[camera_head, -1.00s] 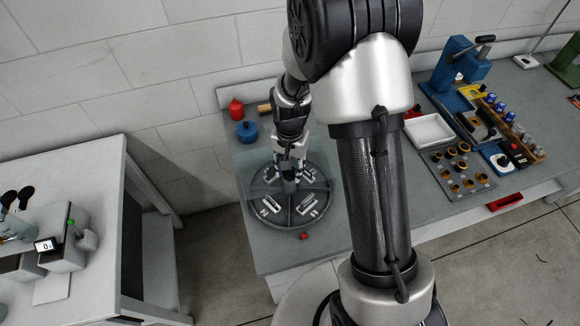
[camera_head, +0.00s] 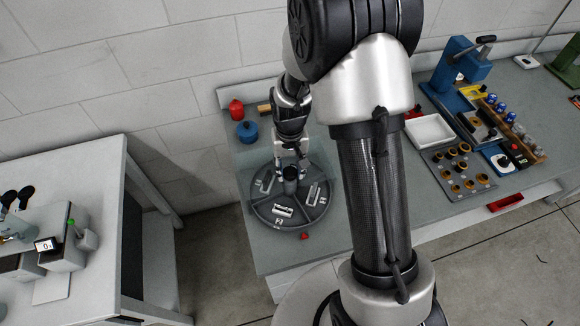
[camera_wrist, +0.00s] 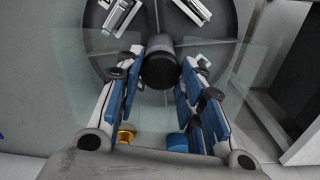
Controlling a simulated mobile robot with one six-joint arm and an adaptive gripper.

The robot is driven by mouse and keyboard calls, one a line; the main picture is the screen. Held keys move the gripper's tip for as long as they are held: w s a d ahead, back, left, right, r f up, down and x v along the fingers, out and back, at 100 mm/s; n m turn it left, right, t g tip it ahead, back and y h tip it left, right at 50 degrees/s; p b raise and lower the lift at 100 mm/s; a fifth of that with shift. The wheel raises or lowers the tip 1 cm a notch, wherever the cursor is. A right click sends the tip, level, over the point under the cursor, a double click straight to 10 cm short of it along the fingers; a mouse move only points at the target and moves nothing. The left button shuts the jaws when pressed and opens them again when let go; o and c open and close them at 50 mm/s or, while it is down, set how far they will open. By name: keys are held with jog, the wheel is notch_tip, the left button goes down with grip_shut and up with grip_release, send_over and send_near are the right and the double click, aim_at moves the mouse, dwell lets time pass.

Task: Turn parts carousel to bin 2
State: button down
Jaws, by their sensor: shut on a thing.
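The parts carousel (camera_head: 265,212) is a round grey tray with dividers on the bench, with pale metal parts in its compartments. One compartment with a part (camera_head: 283,211) faces the front; its label is too small to read surely. A dark upright hub (camera_head: 290,183) stands at the carousel's centre. My gripper (camera_head: 291,163) points down over the hub. In the wrist view my gripper (camera_wrist: 163,58) is shut on the black hub (camera_wrist: 160,70), with one blue-padded finger on each side. A small red marker (camera_head: 304,236) is at the carousel's front rim.
A see-through panel stands around the carousel. A red bottle (camera_head: 236,109) and a blue pot (camera_head: 246,132) are behind it. A white tray (camera_head: 429,131), a blue press (camera_head: 457,62) and a rack of small parts fill the bench's right side.

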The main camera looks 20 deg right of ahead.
jog(key=shift+n, duration=3.4)
jog(key=c, duration=1.1)
grip_release()
jog(key=shift+o, duration=0.2)
notch_tip(320, 180, up, 12)
